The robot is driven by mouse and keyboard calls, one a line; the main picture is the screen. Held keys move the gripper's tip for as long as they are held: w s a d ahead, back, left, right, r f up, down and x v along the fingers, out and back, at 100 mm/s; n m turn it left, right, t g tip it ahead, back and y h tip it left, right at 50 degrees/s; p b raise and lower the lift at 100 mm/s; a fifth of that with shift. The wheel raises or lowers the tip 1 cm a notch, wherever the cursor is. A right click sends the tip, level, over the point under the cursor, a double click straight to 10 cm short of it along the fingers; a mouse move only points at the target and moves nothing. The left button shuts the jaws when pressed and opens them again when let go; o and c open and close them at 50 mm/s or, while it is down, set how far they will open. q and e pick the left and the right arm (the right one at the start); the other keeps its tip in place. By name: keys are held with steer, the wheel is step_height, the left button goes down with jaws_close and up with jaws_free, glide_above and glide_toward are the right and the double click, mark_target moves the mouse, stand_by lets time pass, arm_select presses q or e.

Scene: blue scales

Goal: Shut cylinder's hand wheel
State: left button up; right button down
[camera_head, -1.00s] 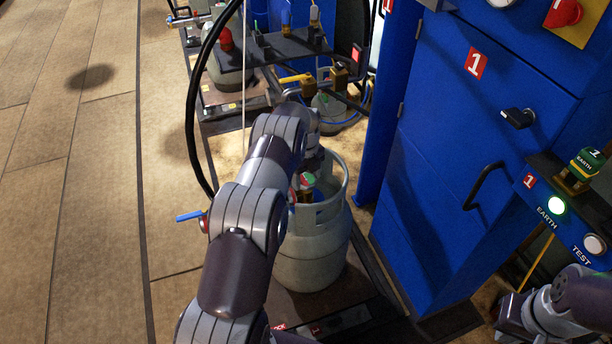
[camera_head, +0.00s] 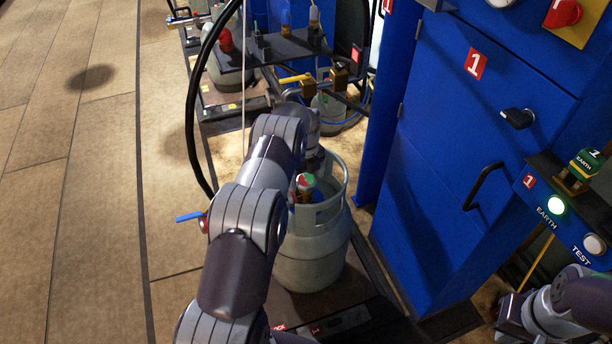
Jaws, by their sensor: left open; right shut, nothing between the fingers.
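The grey gas cylinder (camera_head: 312,255) stands upright on a dark base, with a guard collar around its top. Inside the collar I see a small red, green and white top (camera_head: 305,182), which looks like the hand wheel. My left arm reaches over the cylinder from the lower left and covers part of its left side. My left gripper (camera_head: 314,160) is open just above and behind the wheel, apart from it as far as I can tell; its fingertips are hard to make out. My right gripper (camera_head: 508,314) is shut and empty at the lower right, far from the cylinder.
A tall blue cabinet (camera_head: 455,150) stands right of the cylinder. A panel with a lit green EARTH lamp (camera_head: 556,206) is at the far right. A black hose (camera_head: 190,110) and a blue-handled valve (camera_head: 189,217) are on the left. The floor at left is clear.

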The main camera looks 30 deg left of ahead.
mark_target(306, 179)
arm_select(q)
step_height(306, 179, up, 5)
steer(key=shift+r+p, duration=0.15)
steer(key=shift+p, duration=0.45)
step_height(306, 179, up, 8)
steer(key=p, duration=0.5)
steer(key=shift+f, duration=0.25)
